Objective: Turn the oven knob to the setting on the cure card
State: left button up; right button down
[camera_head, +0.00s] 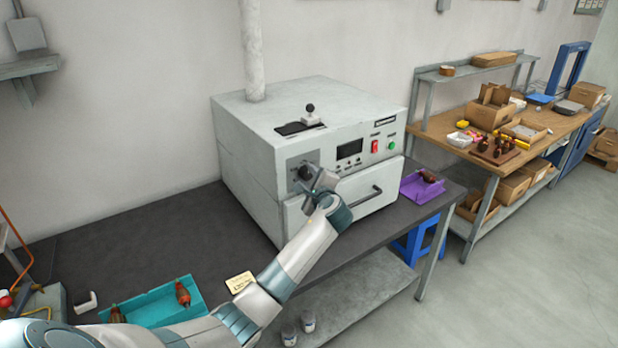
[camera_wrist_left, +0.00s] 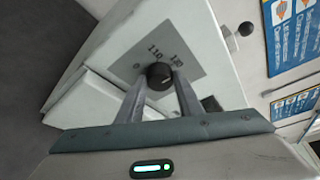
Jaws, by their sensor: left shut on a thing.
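The oven (camera_head: 262,130) is a grey-white box standing on the dark bench. Its round black knob (camera_head: 304,172) is on the left of the front panel, on a grey dial plate. My left gripper (camera_head: 314,183) reaches up to it from below. In the left wrist view the knob (camera_wrist_left: 159,74) sits between the two fingertips, and the gripper is shut on it. Dial marks show around it, one reading 110; the other is hard to read, and so is the knob's pointer. A small cream card (camera_head: 239,282), perhaps the cure card, lies on the bench; its text is too small to read.
A teal tray (camera_head: 155,314) with wound brown parts lies at the front left. A purple tray (camera_head: 420,188) with one such part is right of the oven. The oven door handle (camera_head: 364,197) sticks out beside my gripper. A wooden workbench (camera_head: 540,118) stands further right.

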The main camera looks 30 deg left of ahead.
pick_arm(q)
jog(key=o, duration=1)
jog(key=shift+d, duration=0.1)
jog(key=shift+s+d+b, duration=0.3)
jog(key=shift+s+d, duration=0.05)
jog(key=b+v, duration=0.5)
jog(key=v, duration=1.1)
jog(key=shift+s+r+b, duration=0.1)
jog(key=shift+r+b, duration=0.05)
jog(key=shift+b, duration=0.15)
